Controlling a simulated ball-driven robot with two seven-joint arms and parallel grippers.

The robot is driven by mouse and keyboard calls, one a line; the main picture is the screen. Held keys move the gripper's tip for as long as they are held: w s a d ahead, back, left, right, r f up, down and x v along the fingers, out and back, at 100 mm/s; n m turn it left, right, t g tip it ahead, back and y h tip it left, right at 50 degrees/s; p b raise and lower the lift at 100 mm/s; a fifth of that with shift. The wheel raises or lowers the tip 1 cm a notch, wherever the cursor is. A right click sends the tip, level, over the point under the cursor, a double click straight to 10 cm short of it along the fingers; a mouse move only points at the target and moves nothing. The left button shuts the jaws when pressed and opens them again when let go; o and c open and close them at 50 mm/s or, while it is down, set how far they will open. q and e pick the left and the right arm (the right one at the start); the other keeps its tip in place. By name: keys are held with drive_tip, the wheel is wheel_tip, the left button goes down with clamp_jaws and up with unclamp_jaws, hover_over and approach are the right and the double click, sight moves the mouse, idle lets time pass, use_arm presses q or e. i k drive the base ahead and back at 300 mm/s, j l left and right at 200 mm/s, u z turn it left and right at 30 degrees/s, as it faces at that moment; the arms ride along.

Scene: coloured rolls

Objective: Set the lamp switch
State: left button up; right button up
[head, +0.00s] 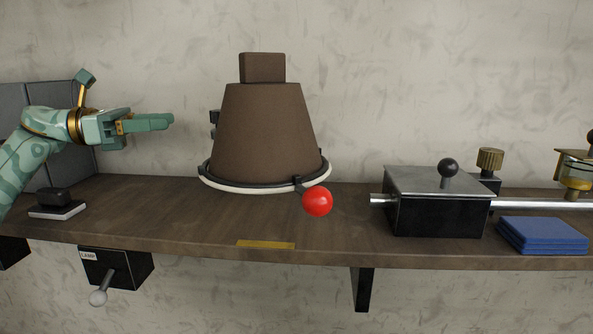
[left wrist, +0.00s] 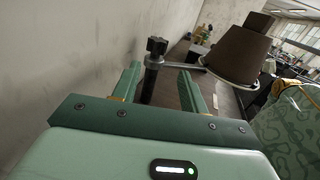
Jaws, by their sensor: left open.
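A black box with a lever (head: 115,268) is fixed below the shelf's front edge at the lower left in the head view. My left gripper (head: 160,122) is open and empty, above the shelf, well above the lever box and left of a brown cone-shaped shade (head: 265,130). In the left wrist view its fingers (left wrist: 160,85) are apart, with a black knobbed post (left wrist: 154,65) showing beyond them. My right gripper is not in view.
A red ball (head: 317,202) sits at the shade's ring. A dark block on a pale base (head: 57,204) lies at the shelf's left. A metal-topped box (head: 440,200) with a black knob, a metal bar (head: 540,205) and blue plates (head: 542,235) stand right. The shelf's front middle has a brass strip (head: 265,244).

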sight(98, 298)
drive_tip(key=k+l, duration=0.3)
drive_tip(key=k, duration=0.15)
drive_tip(key=k+l, duration=0.35)
drive_tip(key=k, duration=0.05)
